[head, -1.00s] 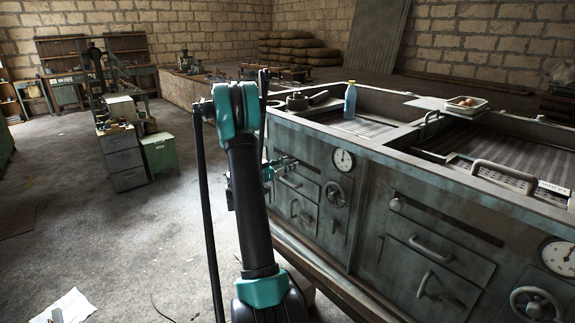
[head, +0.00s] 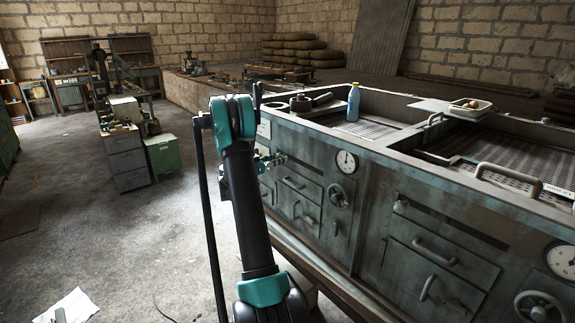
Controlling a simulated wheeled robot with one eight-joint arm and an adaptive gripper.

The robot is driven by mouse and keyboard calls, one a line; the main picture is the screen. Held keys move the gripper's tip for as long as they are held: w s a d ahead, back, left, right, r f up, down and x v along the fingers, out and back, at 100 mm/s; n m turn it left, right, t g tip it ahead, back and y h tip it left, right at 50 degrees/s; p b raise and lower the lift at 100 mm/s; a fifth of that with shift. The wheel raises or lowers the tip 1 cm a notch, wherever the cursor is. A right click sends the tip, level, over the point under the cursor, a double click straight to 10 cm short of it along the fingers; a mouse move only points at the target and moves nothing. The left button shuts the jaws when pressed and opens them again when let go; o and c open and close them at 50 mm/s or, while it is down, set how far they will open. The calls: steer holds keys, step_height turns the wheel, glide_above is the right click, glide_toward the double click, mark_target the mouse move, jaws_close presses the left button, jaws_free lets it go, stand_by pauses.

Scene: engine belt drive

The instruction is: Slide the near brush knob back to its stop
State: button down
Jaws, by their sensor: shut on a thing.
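My gripper (head: 270,159) is small and partly behind my arm in the head view, against the left part of the grey-green cabinet front. It is shut on what looks like a brush knob at the upper left drawer front. The fingers hide most of that knob, and its exact place is too small to tell. A second pale knob (head: 400,206) stands free at the left end of a dark horizontal slot (head: 460,227), nearer the camera. I cannot tell by sight which knob is the one called near.
The cabinet (head: 370,222) carries round dials (head: 346,161), handwheels (head: 339,196) and drawer handles on its front. The floor (head: 120,225) left of my arm is mostly clear, with paper (head: 68,308) lying there.

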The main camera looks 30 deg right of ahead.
steer(key=w, duration=0.4)
steer(key=shift+w+a, duration=0.15)
steer(key=shift+a, duration=0.05)
steer(key=c, duration=1.1)
jaws_free()
steer(key=shift+w, duration=0.1)
steer(key=a, duration=0.8)
steer(key=s+a, duration=0.1)
steer(key=a, duration=0.3)
